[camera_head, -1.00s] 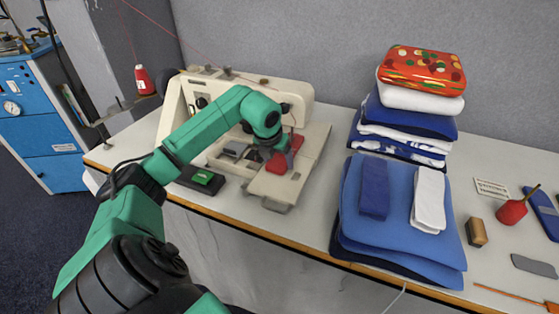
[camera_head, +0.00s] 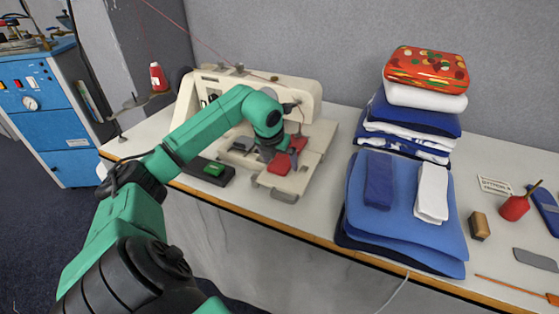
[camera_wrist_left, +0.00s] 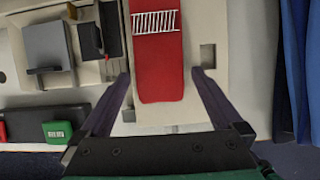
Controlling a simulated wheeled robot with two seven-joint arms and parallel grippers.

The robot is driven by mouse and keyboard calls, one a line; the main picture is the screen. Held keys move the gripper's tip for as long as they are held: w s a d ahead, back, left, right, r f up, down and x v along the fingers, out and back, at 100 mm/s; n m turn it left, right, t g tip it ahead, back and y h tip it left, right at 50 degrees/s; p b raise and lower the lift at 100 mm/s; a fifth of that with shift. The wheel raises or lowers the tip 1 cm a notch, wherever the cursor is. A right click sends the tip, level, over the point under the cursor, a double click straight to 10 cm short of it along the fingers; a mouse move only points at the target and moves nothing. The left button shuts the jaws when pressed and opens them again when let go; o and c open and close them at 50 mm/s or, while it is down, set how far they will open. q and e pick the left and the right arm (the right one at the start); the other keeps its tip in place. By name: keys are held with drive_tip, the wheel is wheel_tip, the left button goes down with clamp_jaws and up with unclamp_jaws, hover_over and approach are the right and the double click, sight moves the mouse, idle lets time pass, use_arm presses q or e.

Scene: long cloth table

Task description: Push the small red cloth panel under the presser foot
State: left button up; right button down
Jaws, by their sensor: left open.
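The red cloth panel (camera_head: 281,165) lies flat on the pale bed of the cream sewing machine (camera_head: 305,88). In the left wrist view the panel (camera_wrist_left: 160,75) is a long red strip with a white ladder-like patch across its far part. My left gripper (camera_head: 287,154) is low over the panel. In the wrist view its open fingers (camera_wrist_left: 160,78) stand on either side of the strip, with a gap on both sides. The wrist and fingers cover part of the panel in the head view. I cannot clearly make out the presser foot; my arm hides part of the machine.
A dark pedal-like box with a green switch (camera_head: 213,169) sits left of the bed. The table's front edge is close.

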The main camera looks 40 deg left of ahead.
use_arm(q)
drive_tip(key=v, duration=1.4)
drive_tip(key=shift+r, duration=0.15)
drive_tip(key=shift+s, duration=0.15)
